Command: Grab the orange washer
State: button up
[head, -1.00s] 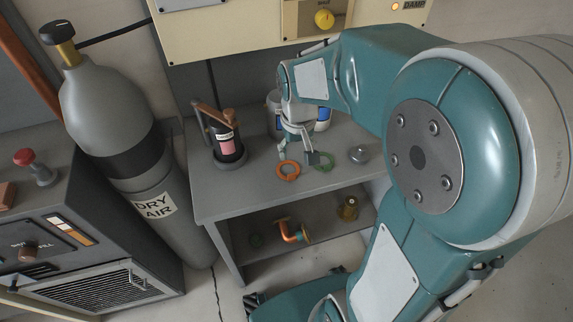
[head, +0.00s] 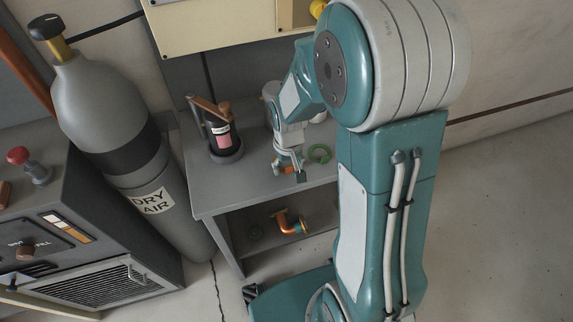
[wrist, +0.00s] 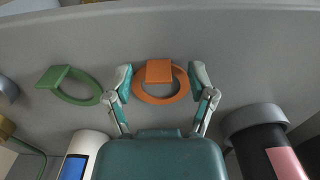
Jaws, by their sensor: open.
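The orange washer (wrist: 160,98) is a flat ring with a raised tab, lying on the grey shelf top. In the wrist view it sits between the two fingertips of my gripper (wrist: 160,82), which are apart on either side of it. In the head view my gripper (head: 289,172) is over the orange washer (head: 281,169), which is mostly hidden behind the fingers. My gripper is open and holds nothing. Whether a fingertip touches the washer I cannot tell.
A green washer (wrist: 76,88) lies beside the orange one. A black cylinder with a pink label (head: 223,139) stands on the shelf to the left. A white container with a blue label (wrist: 76,160) is nearby. An orange pipe elbow (head: 290,222) lies on the lower shelf.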

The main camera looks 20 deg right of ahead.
jog(key=shift+f, duration=0.1)
jog(key=c, duration=0.9)
